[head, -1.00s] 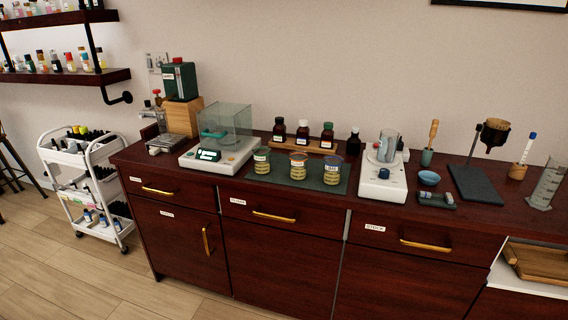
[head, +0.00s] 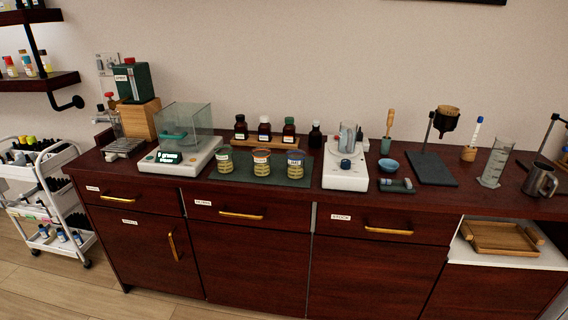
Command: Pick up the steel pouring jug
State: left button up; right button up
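The steel pouring jug (head: 540,180) stands upright on the dark red-brown counter (head: 440,202), near its front edge at the far right of the head view. It is a shiny metal cup with a handle on its right side. Neither of my grippers shows in the head view.
A graduated cylinder (head: 495,163) stands left of the jug, and a stand (head: 548,143) rises behind it. Further left are a dark slab stand (head: 433,166) and a stirrer with a beaker (head: 345,172). Below, a wooden tray (head: 500,238) sits on a white shelf.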

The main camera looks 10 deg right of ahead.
aim_at(540, 174)
jog(key=z, duration=1.75)
jog(key=i+l+z, duration=0.15)
jog(key=i+l, duration=0.35)
jog(key=i+l+z, duration=0.15)
jog(key=i+l, duration=0.25)
jog(key=i, duration=0.3)
